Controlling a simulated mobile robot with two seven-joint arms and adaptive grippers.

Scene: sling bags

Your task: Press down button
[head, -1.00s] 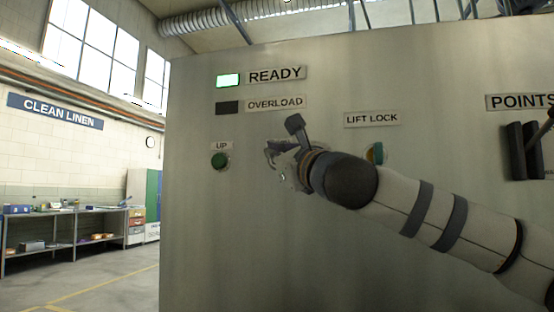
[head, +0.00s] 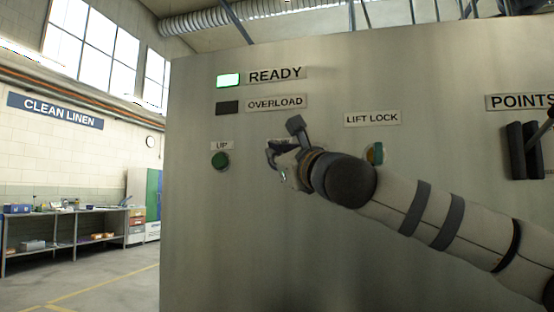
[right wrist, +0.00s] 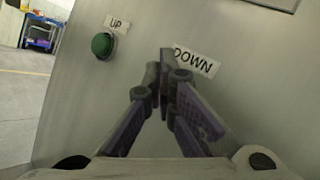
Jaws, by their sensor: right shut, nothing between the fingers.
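The DOWN label (right wrist: 196,62) shows on the grey panel in the right wrist view, just right of my fingertips. The down button itself is hidden behind my right gripper in both views. My right gripper (head: 272,155) is at the panel, right of the green UP button (head: 220,160). In the right wrist view my right gripper (right wrist: 165,60) is shut and empty, its tips just left of the DOWN label; I cannot tell whether they touch the button. The UP button (right wrist: 103,45) also shows there, at upper left. My left gripper is not in view.
The panel (head: 240,240) also bears a lit green READY lamp (head: 228,80), a dark OVERLOAD lamp (head: 227,108), a LIFT LOCK switch (head: 375,153) partly behind my arm, and dark POINTS levers (head: 523,150) at right. A workbench (head: 70,230) stands far left.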

